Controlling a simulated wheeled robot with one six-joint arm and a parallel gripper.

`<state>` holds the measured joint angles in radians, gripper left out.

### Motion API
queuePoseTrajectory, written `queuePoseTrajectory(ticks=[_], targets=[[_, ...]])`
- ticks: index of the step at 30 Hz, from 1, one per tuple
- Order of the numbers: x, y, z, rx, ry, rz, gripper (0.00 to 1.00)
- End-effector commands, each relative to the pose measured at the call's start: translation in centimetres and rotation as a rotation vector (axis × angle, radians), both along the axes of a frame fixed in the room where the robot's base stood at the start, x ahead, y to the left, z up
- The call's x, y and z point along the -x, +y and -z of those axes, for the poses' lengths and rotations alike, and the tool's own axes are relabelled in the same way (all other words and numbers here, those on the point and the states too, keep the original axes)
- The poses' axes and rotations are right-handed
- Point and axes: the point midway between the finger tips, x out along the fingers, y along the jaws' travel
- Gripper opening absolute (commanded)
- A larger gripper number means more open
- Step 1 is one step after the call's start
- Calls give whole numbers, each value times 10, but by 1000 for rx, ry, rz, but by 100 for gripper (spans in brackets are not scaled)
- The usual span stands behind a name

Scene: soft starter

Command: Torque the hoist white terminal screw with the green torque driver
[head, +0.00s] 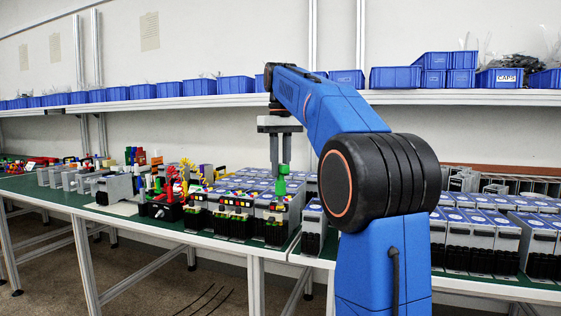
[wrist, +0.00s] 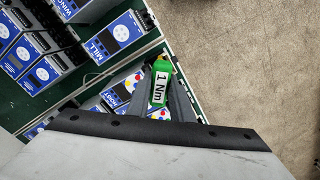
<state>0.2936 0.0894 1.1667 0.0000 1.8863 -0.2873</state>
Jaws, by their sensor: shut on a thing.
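The green torque driver (head: 282,184) is upright between the fingers of my gripper (head: 281,166), which is shut on it. In the wrist view the green driver (wrist: 161,66) carries a white label reading "1 Nm". My gripper is over the front row of soft starters, above a grey unit (head: 274,214) with coloured terminals on top. In the wrist view a blue-labelled unit (wrist: 117,94) with coloured dots lies just left of the driver; I cannot read its name for certain. The driver's tip and the white terminal screw cannot be made out.
A unit marked MILL (wrist: 105,42) and others stand left in the wrist view. Red and yellow tools stand in a black holder (head: 163,210) to the left. More units (head: 475,240) stand on the right. A shelf (head: 210,102) of blue bins runs behind my arm.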

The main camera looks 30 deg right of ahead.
Motion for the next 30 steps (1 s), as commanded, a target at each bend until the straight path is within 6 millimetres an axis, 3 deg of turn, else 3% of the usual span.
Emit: queuePoseTrajectory(ticks=[15,30], targets=[[0,0,33,0,-1,0,0],[0,0,36,0,-1,0,0]])
